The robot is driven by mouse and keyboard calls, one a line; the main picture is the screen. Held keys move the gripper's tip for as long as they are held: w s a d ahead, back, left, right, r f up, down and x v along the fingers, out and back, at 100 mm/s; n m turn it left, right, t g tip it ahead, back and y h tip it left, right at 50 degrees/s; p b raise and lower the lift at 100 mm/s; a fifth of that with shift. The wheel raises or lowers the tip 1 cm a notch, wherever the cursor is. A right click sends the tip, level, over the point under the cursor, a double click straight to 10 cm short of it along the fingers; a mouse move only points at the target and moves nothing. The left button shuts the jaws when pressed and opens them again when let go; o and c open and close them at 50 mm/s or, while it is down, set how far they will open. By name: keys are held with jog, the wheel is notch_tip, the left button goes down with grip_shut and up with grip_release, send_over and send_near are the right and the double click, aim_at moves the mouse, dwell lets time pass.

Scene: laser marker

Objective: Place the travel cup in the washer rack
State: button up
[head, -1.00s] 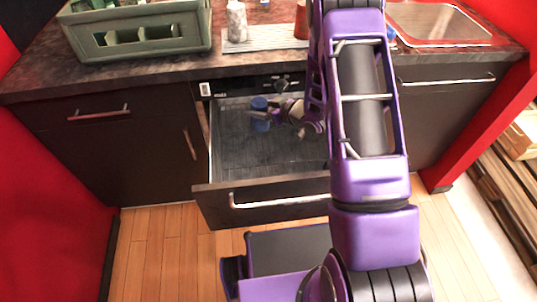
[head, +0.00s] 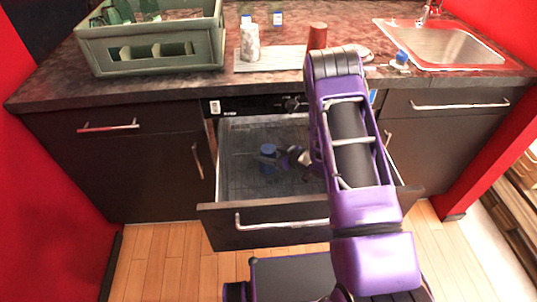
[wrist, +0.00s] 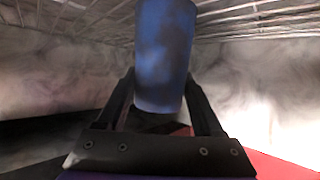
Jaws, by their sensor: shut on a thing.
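The travel cup, a blue cylinder (head: 268,152), is inside the pulled-out washer drawer. My gripper (head: 274,156) reaches in from the right and is shut on it. In the wrist view the blue cup (wrist: 165,50) stands between the two dark fingers (wrist: 160,108), with its far end cut off by the frame. The washer rack (head: 240,180) is a dark wire grid in the drawer. Its wires show at the top of the wrist view (wrist: 255,15). I cannot tell whether the cup touches the rack.
The drawer front (head: 265,222) with its bar handle stands out from the counter. On the counter are a green crate (head: 150,50), a speckled white cup (head: 249,42), a reddish-brown cup (head: 317,37) and a sink (head: 445,42). The rack around the cup looks empty.

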jog(key=o, duration=1.5)
jog(key=shift+d+r, duration=0.1)
jog(key=shift+r, duration=0.05)
jog(key=p+v, duration=0.1)
jog(key=v, duration=1)
jog(key=shift+s+d+p, duration=0.25)
jog(key=shift+s+p, duration=0.05)
jog(key=shift+s, duration=0.05)
